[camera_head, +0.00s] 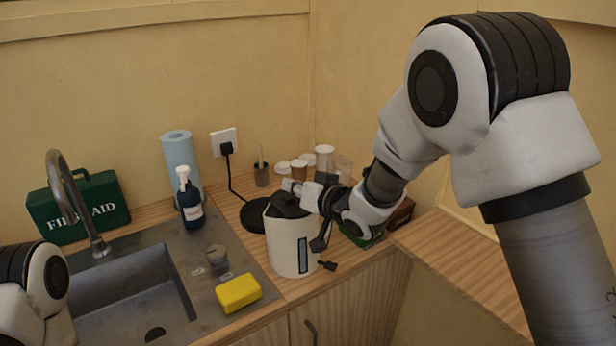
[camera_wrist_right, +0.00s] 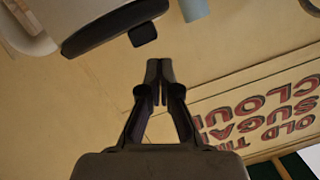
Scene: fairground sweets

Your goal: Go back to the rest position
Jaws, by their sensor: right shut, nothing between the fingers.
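The rest position has no marker in view. My right gripper (camera_head: 291,186) is just above the dark-topped white kettle (camera_head: 285,243) in the head view, small and partly hard to separate from it. Touching or apart cannot be told. In the right wrist view its two dark fingers (camera_wrist_right: 159,82) are together, with nothing between them. My left arm shows at the lower left edge of the head view; its gripper is out of view.
A blue pump bottle (camera_head: 190,203), a paper roll (camera_head: 180,157) and a yellow sponge (camera_head: 238,293) stand around the sink (camera_head: 125,290). A green first-aid case (camera_head: 80,207) is behind it. Several cups (camera_head: 299,169) stand near the back wall. The right worktop (camera_head: 465,262) has bare room.

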